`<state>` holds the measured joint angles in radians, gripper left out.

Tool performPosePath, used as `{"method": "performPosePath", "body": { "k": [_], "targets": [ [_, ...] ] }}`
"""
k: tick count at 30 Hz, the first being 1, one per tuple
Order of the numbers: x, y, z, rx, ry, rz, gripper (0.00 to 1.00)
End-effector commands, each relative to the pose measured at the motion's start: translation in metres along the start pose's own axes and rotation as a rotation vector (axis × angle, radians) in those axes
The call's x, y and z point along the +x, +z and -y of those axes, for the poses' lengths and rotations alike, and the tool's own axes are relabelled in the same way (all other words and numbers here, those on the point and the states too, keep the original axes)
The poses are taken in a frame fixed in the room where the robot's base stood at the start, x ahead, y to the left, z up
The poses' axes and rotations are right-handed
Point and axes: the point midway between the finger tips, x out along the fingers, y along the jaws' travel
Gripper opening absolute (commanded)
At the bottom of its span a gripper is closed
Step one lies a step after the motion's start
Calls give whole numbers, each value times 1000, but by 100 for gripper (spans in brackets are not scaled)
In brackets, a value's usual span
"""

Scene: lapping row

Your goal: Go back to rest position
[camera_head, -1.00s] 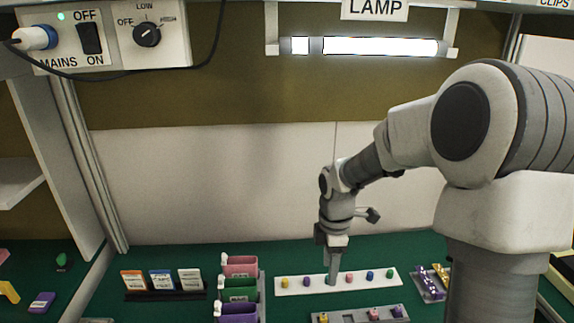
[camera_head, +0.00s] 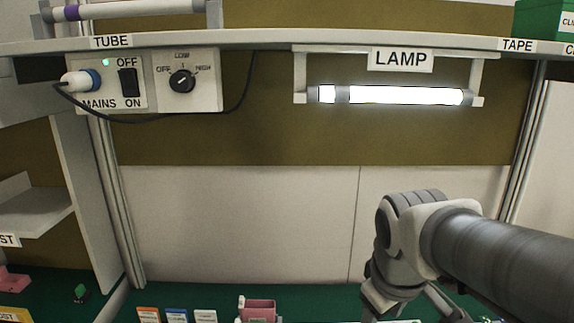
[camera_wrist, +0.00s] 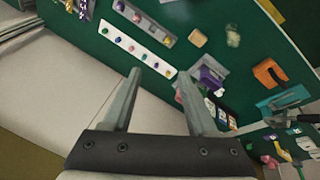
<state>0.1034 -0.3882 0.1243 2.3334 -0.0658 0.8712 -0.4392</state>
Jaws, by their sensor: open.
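My gripper (camera_wrist: 158,88) shows in the wrist view with its two fingers apart and nothing between them. It is above the green bench, and the white strip with coloured pegs (camera_wrist: 130,47) lies beyond its fingertips.
The lit lamp (camera_head: 400,96) hangs under the shelf (camera_head: 300,44). The mains box (camera_head: 130,85) is on the left. A pink bin (camera_head: 258,308) and upright cards (camera_head: 176,315) stand on the bench. A grey tray (camera_wrist: 150,26) lies beside the strip.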

Motion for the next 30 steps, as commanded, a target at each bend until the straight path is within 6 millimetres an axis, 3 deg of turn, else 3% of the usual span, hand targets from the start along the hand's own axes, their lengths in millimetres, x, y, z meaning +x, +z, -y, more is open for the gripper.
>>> {"method": "performPosePath", "body": {
  "k": [6, 13, 30],
  "targets": [
    [-27, 26, 15, 254, 0, -95, 58],
    [-40, 46, 27, 454, -33, -167, 58],
    [-43, 51, 31, 515, -47, -185, 58]
  ]
}}
